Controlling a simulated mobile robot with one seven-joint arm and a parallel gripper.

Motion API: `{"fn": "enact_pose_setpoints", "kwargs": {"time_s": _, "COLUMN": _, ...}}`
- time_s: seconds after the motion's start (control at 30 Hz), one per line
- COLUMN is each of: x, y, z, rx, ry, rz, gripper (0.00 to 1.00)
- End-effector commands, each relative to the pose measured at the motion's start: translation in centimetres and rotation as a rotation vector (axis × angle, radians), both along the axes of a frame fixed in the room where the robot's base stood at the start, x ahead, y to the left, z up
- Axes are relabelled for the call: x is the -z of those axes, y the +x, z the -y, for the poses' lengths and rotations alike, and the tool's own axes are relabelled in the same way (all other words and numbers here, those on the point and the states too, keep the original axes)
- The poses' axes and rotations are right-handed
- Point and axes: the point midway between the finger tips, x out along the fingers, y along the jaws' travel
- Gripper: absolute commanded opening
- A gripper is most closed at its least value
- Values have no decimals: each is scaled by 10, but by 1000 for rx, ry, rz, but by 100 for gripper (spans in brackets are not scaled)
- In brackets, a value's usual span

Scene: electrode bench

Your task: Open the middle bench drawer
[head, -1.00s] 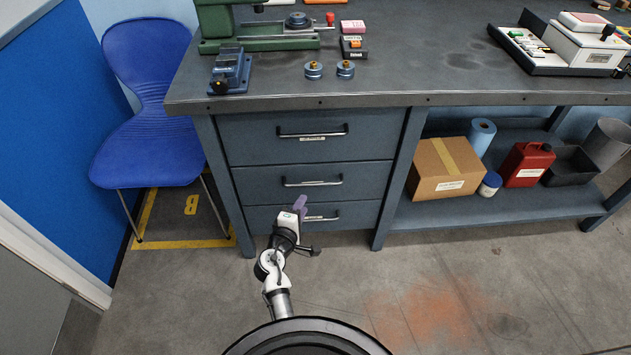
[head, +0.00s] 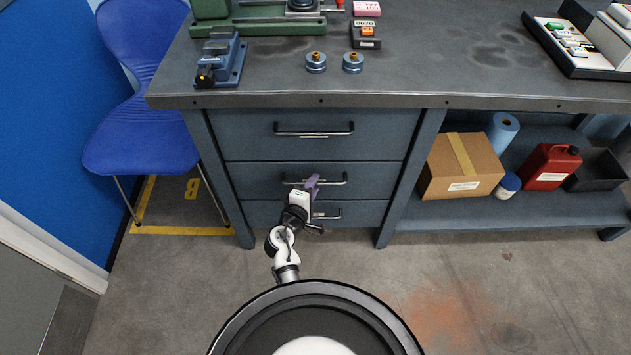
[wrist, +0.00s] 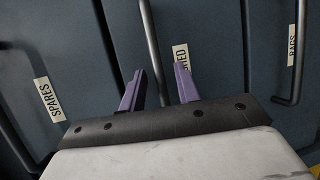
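The middle bench drawer (head: 255,181) is closed, its grey front flush with the drawers above and below. Its dark bar handle (head: 335,183) is partly hidden behind my gripper (head: 313,182). In the wrist view my gripper (wrist: 159,76) has its two purple fingers apart with nothing clamped. The middle handle (wrist: 151,40) runs between the fingers in that view; I cannot tell how deep it sits. A partly covered label (wrist: 181,58) ending in "ED" lies beside it.
The closed top drawer (head: 240,135) and bottom drawer (head: 262,214) have handles close by. A blue chair (head: 140,120) stands left of the bench. A cardboard box (head: 460,168) and red can (head: 547,167) sit on the right shelf. The floor in front is clear.

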Motion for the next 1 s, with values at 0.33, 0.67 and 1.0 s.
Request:
{"fn": "enact_pose_setpoints", "kwargs": {"time_s": 0.33, "x": 0, "y": 0, "z": 0, "rx": 0, "ry": 0, "rz": 0, "gripper": 14}}
{"fn": "enact_pose_setpoints", "kwargs": {"time_s": 0.67, "x": 0, "y": 0, "z": 0, "rx": 0, "ry": 0, "rz": 0, "gripper": 0}}
{"fn": "enact_pose_setpoints", "kwargs": {"time_s": 1.0, "x": 1, "y": -5, "z": 0, "rx": 1, "ry": 0, "rz": -1, "gripper": 0}}
